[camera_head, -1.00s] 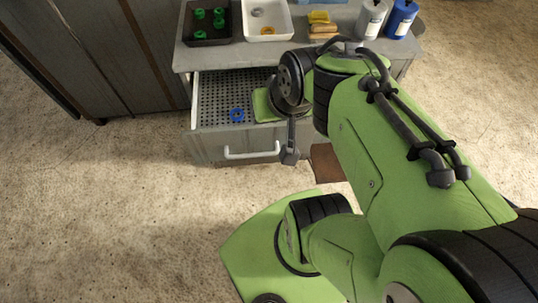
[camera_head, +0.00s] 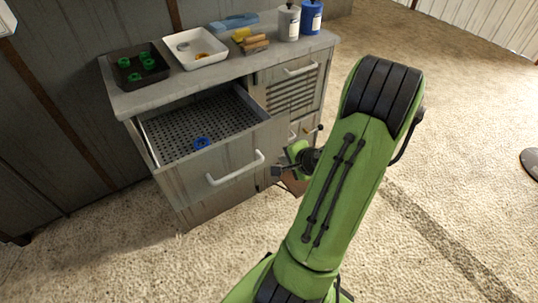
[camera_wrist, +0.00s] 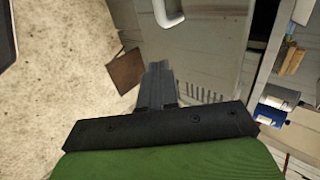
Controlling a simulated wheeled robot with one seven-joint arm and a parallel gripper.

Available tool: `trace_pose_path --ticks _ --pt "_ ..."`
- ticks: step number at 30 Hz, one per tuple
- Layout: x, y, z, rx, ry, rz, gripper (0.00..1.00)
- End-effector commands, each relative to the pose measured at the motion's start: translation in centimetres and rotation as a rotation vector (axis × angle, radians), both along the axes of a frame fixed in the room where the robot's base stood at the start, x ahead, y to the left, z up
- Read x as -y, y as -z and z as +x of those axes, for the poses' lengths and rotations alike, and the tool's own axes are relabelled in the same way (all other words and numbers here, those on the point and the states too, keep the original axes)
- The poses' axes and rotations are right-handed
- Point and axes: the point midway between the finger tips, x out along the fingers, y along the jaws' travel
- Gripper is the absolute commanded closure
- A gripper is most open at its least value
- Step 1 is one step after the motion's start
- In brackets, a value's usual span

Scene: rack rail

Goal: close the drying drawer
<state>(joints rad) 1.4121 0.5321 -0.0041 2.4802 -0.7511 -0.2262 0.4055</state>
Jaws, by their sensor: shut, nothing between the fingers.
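The drying drawer (camera_head: 230,150) stands pulled out of the cabinet's upper left in the head view. It has a grey front, a white handle (camera_head: 236,169) and a perforated floor with a blue ring (camera_head: 201,143) on it. My gripper (camera_head: 277,172) is just right of and low by the drawer front's right end; I cannot tell if it touches. In the wrist view its fingers (camera_wrist: 158,70) are together with nothing between them. A white handle (camera_wrist: 168,14) shows beyond them; I cannot tell for sure which front it is on.
The worktop (camera_head: 180,80) holds a black tray (camera_head: 138,68) with green pieces, a white tray (camera_head: 196,47), blocks and bottles (camera_head: 289,22). A louvred door (camera_head: 292,90) is right of the drawer. A brown piece (camera_wrist: 126,70) lies near the cabinet.

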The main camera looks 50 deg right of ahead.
Motion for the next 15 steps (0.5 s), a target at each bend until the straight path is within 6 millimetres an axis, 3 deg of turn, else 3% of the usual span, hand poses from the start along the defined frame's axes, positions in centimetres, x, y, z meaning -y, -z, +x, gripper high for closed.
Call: trace_pose_path --ticks 7,15 --pt "1.0 4.1 4.0 -0.001 -0.006 0.001 1.00" --pt "2.1 3.8 7.5 -0.001 -0.003 -0.002 1.00"
